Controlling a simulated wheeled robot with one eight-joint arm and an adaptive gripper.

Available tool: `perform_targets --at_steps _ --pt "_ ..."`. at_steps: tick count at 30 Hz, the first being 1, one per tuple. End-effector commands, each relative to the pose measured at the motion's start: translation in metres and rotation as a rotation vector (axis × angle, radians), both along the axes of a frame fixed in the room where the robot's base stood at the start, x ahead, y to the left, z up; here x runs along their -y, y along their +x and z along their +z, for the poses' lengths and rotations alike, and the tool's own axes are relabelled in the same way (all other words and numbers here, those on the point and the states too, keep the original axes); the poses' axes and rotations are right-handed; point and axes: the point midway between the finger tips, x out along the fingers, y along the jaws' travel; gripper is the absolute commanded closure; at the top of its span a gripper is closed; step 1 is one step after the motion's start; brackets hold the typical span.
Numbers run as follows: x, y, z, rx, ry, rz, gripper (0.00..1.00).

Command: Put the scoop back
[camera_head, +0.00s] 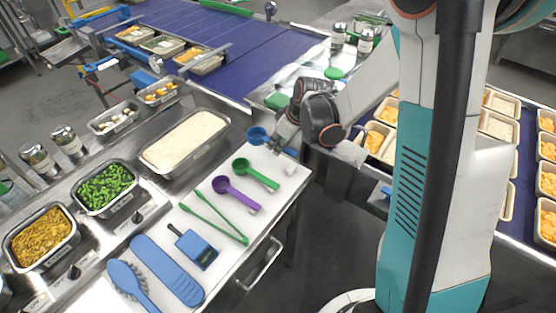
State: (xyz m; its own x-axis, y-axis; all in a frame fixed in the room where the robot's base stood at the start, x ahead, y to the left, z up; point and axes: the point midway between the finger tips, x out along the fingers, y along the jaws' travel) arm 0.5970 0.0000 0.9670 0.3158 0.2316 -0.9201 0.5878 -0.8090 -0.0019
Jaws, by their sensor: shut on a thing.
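A blue scoop (258,136) is at the far right end of the white board (262,217), its round bowl to the left of my gripper. My gripper (279,145) is shut on the scoop; the jaws hide most of its handle. I cannot tell whether the scoop touches the board. A green scoop (248,170) and a purple scoop (228,187) lie on the board to the left and nearer.
A rice pan (186,141) stands left of the board. Pans of green (105,189) and yellow (42,238) food stand further left. A blue conveyor (255,62) runs behind.

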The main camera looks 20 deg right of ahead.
Motion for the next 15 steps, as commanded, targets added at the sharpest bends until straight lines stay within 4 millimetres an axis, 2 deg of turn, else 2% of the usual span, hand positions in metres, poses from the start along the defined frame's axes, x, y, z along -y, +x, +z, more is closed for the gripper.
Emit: perform_targets --at_steps 2,10,15 --pt "0.0 0.0 -0.013 0.0 0.0 0.0 1.0" --pt "0.0 0.0 -0.03 0.0 0.0 0.0 1.0" --pt "0.0 0.0 -0.056 0.0 0.0 0.0 1.0"
